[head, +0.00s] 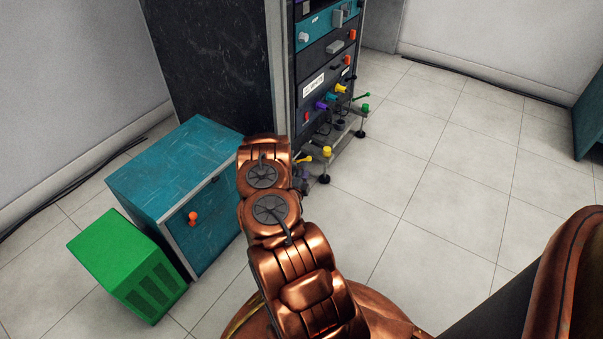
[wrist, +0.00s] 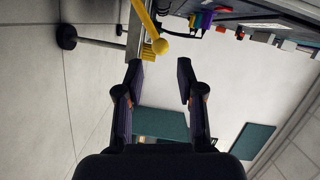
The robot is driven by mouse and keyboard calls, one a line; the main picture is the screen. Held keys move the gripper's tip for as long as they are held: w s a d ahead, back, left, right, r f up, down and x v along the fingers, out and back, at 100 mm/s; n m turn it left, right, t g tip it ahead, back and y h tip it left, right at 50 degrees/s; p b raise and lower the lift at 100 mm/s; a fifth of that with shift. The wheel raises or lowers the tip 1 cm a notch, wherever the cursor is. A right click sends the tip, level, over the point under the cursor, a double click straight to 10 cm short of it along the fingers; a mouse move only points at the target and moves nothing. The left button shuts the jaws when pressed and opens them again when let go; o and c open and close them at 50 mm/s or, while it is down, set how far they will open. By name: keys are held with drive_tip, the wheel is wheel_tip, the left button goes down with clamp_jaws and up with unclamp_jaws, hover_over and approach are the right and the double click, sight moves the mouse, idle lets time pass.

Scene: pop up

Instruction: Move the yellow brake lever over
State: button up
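The yellow brake lever (wrist: 146,18) shows in the wrist view as a bar ending in a ball, at the top middle. In the head view my copper arm mostly hides the gripper.
The tall equipment rack (head: 321,80) carries several coloured knobs. A green lever (head: 361,97) and green knob stand at its far corner. A teal cabinet (head: 175,170) and a green box (head: 125,262) stand left of my arm. The tiled floor (head: 450,190) at right is clear.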

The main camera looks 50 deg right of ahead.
drive_tip(key=x, duration=0.6)
drive_tip(key=shift+p, duration=0.35)
drive_tip(key=c, duration=0.6)
drive_tip(key=shift+s+f+b, duration=0.2)
drive_tip(key=shift+s+f, duration=0.15)
drive_tip(key=shift+f, duration=0.3)
drive_tip(key=shift+s+f+b, duration=0.15)
drive_tip(key=shift+s+f, duration=0.25)
drive_tip(key=shift+f, duration=0.25)
drive_tip(key=shift+c, duration=0.2)
drive_tip(key=shift+s+f+b, duration=0.15)
drive_tip(key=shift+f+b, duration=0.2)
drive_tip(key=shift+f, duration=0.35)
drive_tip(key=shift+s+f+b, duration=0.2)
drive_tip(key=shift+f+b, duration=0.15)
drive_tip(key=shift+f, duration=0.45)
